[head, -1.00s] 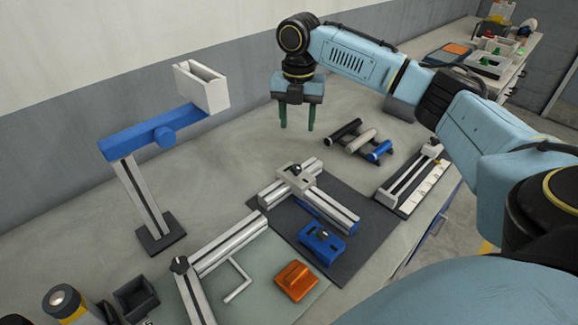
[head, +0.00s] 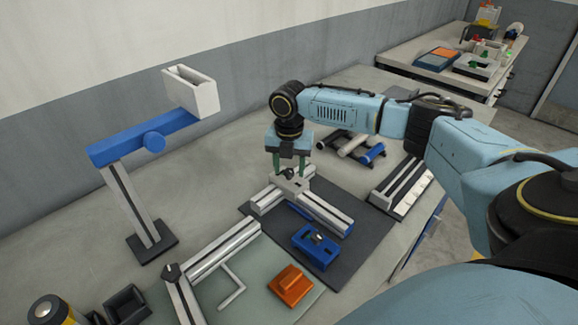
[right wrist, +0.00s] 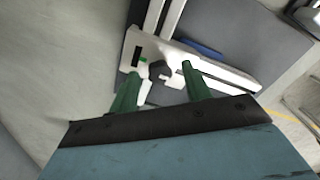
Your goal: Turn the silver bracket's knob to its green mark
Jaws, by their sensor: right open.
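The silver bracket (head: 297,185) sits on a light rail assembly on the dark mat. Its dark knob (head: 288,174) stands on top and also shows in the right wrist view (right wrist: 157,71). A small green mark (right wrist: 143,60) shows beside the knob in that view, with a black patch further left. My right gripper (head: 289,170) points down over the bracket, its green fingers apart, one on each side of the knob. The right wrist view shows the open fingers (right wrist: 159,74) too. Whether they touch the knob I cannot tell. My left gripper is out of view.
A blue block (head: 318,245) with a knob lies on the dark mat in front. An orange block (head: 290,287) and another rail frame (head: 212,250) lie on the green mat. A blue-armed stand (head: 140,140) rises at left. Rollers (head: 352,146) lie behind right.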

